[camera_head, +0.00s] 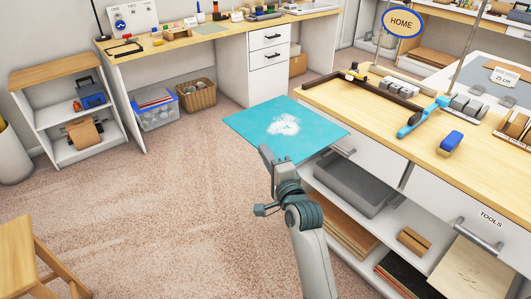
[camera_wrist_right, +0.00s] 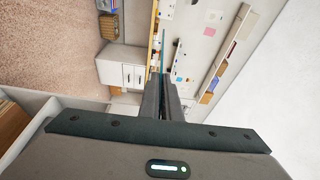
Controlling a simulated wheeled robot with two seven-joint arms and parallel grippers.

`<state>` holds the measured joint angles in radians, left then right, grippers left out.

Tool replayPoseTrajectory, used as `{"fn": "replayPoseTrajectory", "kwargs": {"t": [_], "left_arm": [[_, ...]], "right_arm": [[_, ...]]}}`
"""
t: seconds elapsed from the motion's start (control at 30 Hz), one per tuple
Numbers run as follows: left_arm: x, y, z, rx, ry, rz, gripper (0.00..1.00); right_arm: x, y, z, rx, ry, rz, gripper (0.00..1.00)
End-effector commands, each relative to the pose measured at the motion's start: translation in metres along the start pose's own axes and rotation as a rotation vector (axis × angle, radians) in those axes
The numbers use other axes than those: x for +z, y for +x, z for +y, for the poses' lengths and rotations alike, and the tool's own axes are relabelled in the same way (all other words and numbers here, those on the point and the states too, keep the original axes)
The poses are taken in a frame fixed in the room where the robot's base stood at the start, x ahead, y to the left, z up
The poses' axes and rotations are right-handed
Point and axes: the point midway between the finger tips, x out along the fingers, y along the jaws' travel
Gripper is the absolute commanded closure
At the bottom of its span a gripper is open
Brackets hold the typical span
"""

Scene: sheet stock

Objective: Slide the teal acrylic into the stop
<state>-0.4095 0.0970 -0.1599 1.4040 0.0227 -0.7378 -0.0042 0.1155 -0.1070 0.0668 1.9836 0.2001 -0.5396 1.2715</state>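The teal acrylic (camera_head: 245,124) is a flat sheet with a whitish patch in its middle. It is out over the floor beside the bench's left end, and its right corner overlaps the bench front in the picture. My right gripper (camera_head: 276,160) is shut on its near edge. In the right wrist view the sheet (camera_wrist_right: 162,52) shows edge-on as a thin teal line between the fingers (camera_wrist_right: 162,92). A dark brown angled strip (camera_head: 375,91), possibly the stop, lies on the bench top (camera_head: 345,98). My left gripper is not in view.
A blue-handled tool (camera_head: 422,117), a blue block (camera_head: 451,141) and grey blocks (camera_head: 467,106) are on the bench. A grey bin (camera_head: 350,186) sits on the shelf below. A back desk (camera_head: 215,33) stands beyond.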

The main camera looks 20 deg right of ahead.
Motion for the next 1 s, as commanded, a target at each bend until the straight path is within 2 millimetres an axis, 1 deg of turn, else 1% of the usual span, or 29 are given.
{"fn": "replayPoseTrajectory", "kwargs": {"t": [0.03,0.47,1.0], "left_arm": [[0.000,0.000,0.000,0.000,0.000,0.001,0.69],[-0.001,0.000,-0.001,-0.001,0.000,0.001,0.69],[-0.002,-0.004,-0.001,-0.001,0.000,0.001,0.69]], "right_arm": [[0.000,0.000,-0.002,-0.005,-0.002,0.001,1.00],[-0.002,0.001,-0.003,-0.006,-0.003,0.001,1.00],[-0.025,0.008,-0.003,-0.006,-0.004,0.003,1.00]]}}
